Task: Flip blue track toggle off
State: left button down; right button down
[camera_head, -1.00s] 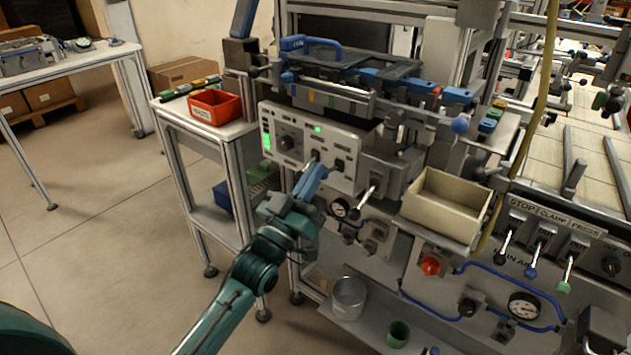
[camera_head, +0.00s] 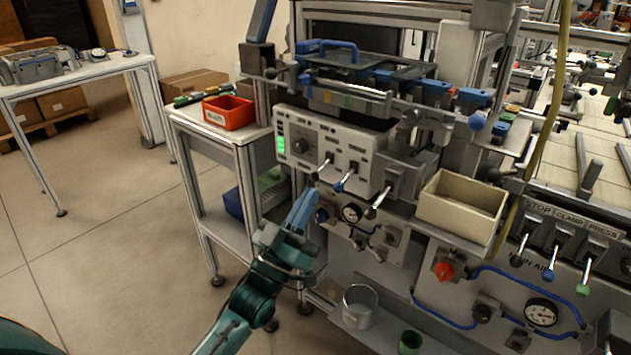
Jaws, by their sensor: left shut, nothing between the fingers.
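The light grey control panel (camera_head: 303,145) on the machine's front carries toggle levers. A toggle with a blue tip (camera_head: 339,187) points downward near the panel's lower edge. A pale-tipped toggle (camera_head: 322,167) sits to its left, and another lever (camera_head: 377,202) sticks out to its right, below the panel. A green display (camera_head: 281,145) glows at the panel's left; I see no other lit lamp. My left gripper (camera_head: 304,204) is shut and empty, below and left of the blue-tipped toggle and apart from it. My right gripper is out of view.
A red bin (camera_head: 229,112) stands on the side cart at left. A cream box (camera_head: 462,207) juts out right of the panel. STOP, CLAMP and PRESS levers (camera_head: 552,262) are at right. Floor at left is clear.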

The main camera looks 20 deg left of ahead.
pick_arm(q)
jog(key=v, duration=0.4)
jog(key=shift+w+d+f, duration=0.1)
jog(key=shift+w+f, duration=0.05)
jog(key=shift+f, duration=0.3)
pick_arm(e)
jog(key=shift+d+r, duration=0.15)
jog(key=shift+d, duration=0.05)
